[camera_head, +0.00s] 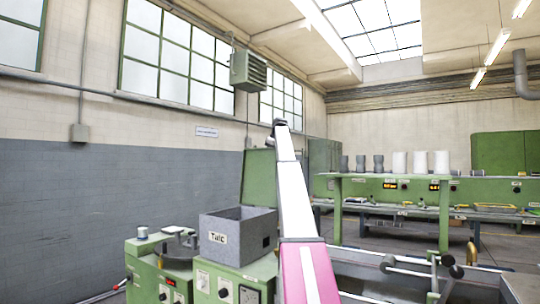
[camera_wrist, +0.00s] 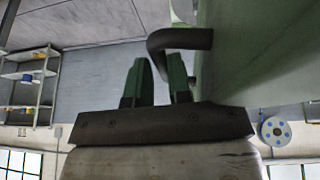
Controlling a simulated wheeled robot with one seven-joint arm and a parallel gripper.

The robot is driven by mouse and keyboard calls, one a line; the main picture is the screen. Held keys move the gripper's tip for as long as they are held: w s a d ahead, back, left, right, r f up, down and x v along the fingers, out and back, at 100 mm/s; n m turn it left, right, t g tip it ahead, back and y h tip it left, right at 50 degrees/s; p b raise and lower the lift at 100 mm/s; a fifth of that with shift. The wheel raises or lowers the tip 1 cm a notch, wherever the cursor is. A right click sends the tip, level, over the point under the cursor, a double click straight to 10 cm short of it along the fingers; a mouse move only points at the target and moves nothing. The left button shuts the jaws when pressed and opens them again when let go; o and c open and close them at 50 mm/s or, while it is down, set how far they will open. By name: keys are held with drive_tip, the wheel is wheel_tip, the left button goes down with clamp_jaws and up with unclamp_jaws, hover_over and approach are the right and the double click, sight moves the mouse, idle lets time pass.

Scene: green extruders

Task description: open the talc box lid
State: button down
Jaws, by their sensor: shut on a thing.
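The grey talc box (camera_head: 218,250), labelled "Talc", stands on a green machine with its top open. A green panel, which looks like its lid (camera_head: 257,178), stands upright behind the box. In the wrist view the lid is a large green surface (camera_wrist: 270,45) at the right. A dark bent handle (camera_wrist: 180,39) sticks out from it. My gripper (camera_wrist: 160,68) is shut on the handle, its two fingertips at the bar. The exact contact is partly hidden. In the head view my arm reaches up past the box, and my gripper is hard to make out near the lid's top.
A small pot and a dark round part (camera_head: 178,254) sit on the machine left of the box. Rods with knobs (camera_head: 425,268) stand at the lower right. A green bench (camera_head: 390,190) with several cylinders is farther back. A grey-blue wall (camera_head: 90,210) is at the left.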

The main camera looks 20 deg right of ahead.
drive_tip(key=c, duration=1.1)
unclamp_jaws()
drive_tip(key=shift+s+d+f, duration=0.15)
drive_tip(key=shift+f, duration=0.5)
drive_tip(key=shift+s+d+f, duration=0.15)
drive_tip(key=shift+f, duration=0.45)
drive_tip(key=shift+s, duration=0.1)
drive_tip(key=v, duration=0.4)
drive_tip(key=w+v, duration=0.1)
drive_tip(key=v, duration=0.7)
drive_tip(key=shift+w+a+r, duration=0.1)
drive_tip(key=shift+a+r, duration=0.1)
drive_tip(key=shift+r, duration=0.45)
